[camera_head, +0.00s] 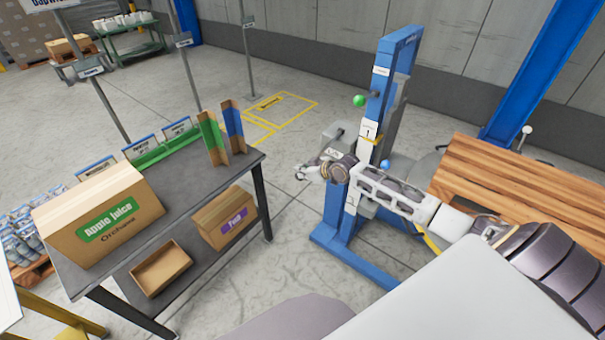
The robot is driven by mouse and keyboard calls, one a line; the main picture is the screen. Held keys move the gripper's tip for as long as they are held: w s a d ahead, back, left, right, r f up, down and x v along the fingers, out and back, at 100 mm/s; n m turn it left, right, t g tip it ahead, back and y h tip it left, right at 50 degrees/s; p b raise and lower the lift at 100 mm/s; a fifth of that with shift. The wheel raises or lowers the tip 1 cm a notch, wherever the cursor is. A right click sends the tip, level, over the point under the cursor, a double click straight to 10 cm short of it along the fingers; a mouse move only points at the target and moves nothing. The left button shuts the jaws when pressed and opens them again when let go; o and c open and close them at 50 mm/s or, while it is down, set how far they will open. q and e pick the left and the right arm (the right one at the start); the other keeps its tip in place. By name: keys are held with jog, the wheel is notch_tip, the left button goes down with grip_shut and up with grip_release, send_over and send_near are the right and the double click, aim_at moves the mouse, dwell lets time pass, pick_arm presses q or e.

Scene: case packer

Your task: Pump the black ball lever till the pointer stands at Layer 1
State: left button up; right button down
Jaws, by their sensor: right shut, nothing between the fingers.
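A blue lift stand (388,85) with an upright mast stands right of centre. White labels sit on the mast, one of them reading what looks like 1 (368,130). A green ball (359,100) and a blue ball (385,165) stick out from the stand. I cannot make out the black ball lever; my right arm covers part of the stand. The pointer is too small to tell. My right gripper (303,173) is shut and empty, in front of the stand's left side, fingers toward the left. My left gripper is not in view.
A grey table (205,150) at left holds an Apple Juice carton (105,215), with a smaller box (224,218) and an open tray (161,269) on its lower shelf. A wooden slatted surface (520,185) is at right. Floor between table and stand is clear.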

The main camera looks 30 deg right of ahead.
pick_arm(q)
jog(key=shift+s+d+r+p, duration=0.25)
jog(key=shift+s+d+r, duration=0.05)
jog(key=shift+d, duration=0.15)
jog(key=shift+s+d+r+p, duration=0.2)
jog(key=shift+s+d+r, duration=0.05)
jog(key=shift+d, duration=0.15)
pick_arm(e)
jog(key=a+v, duration=0.1)
jog(key=v, duration=0.9)
jog(key=shift+s+r, duration=0.2)
jog(key=shift+r, duration=0.25)
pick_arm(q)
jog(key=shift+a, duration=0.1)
